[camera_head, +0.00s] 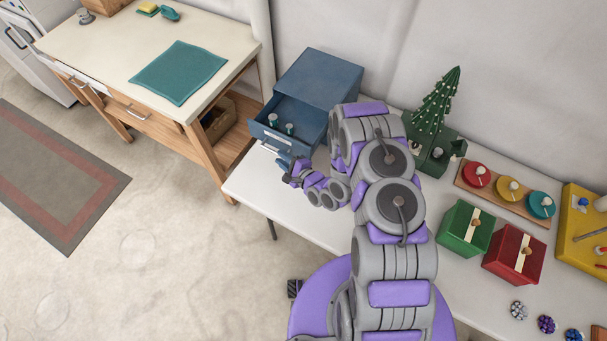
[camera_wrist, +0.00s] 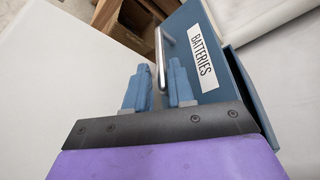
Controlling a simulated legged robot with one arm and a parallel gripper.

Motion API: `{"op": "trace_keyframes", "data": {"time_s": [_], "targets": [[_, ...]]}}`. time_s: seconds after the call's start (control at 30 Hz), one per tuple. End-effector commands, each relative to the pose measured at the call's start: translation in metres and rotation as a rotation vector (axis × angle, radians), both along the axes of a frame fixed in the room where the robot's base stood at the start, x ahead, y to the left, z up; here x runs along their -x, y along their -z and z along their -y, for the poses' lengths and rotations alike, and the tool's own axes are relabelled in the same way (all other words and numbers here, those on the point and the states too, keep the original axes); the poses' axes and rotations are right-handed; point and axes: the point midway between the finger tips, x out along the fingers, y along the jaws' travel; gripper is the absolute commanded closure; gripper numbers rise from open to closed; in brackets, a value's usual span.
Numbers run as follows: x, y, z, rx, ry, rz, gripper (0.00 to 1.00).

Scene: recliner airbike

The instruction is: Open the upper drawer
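A blue drawer cabinet (camera_head: 325,76) stands on the white table by the wall. The drawer front bears a white label, which reads BATTERIES in the wrist view (camera_wrist: 203,57), and a metal handle (camera_wrist: 161,55). My gripper (camera_head: 287,163) is low in front of the drawer front. In the wrist view its two blue fingers (camera_wrist: 159,70) are apart, with the near end of the handle between them. I cannot tell whether they touch it. My arm hides part of the cabinet's right side.
A wooden desk (camera_head: 115,45) with a teal mat (camera_head: 180,72) stands to the left. Right of my arm are a small green tree (camera_head: 437,105), a green box (camera_head: 465,228) and a red box (camera_head: 514,253). Clear floor (camera_head: 140,215) lies left of the table.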

Motion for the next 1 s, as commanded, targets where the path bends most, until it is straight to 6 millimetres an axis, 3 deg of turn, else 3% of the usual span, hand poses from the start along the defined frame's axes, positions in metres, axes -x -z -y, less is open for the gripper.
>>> {"op": "trace_keyframes", "data": {"time_s": [0.2,0.6,1.0], "targets": [[0.033,-0.009,0.028,-0.001,0.005,-0.004,0.77],[0.082,-0.021,0.065,0.001,0.003,-0.004,0.77],[0.098,-0.026,0.077,0.0,0.0,-0.004,0.77]]}}
